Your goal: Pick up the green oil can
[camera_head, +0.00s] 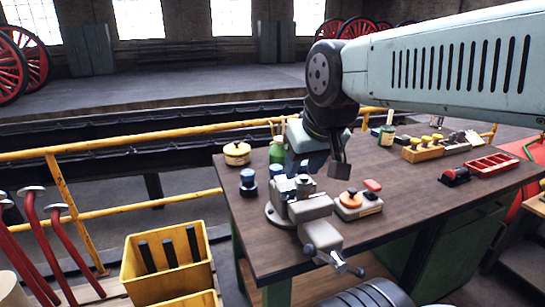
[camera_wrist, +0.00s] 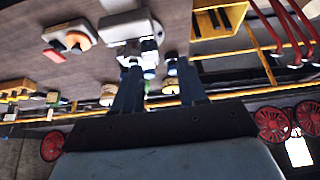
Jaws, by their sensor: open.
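A small green can (camera_head: 387,135) with a pale label and a thin upright spout stands at the back of the workbench, right of my arm. A second green container (camera_head: 277,151) with thin sticks above it stands at the back left, partly behind my gripper; which one is the oil can is not certain. My gripper (camera_head: 338,168) hangs over the middle of the bench, left of the spouted can and apart from it. In the wrist view its two fingers (camera_wrist: 160,90) are spread, with nothing held between them.
A grey vise (camera_head: 305,208) stands at the bench's front left, with blue-capped jars (camera_head: 248,180) and a yellow tin (camera_head: 237,153) behind it. An orange-knobbed box (camera_head: 355,205) sits below my gripper. Bare wood (camera_head: 410,190) lies between.

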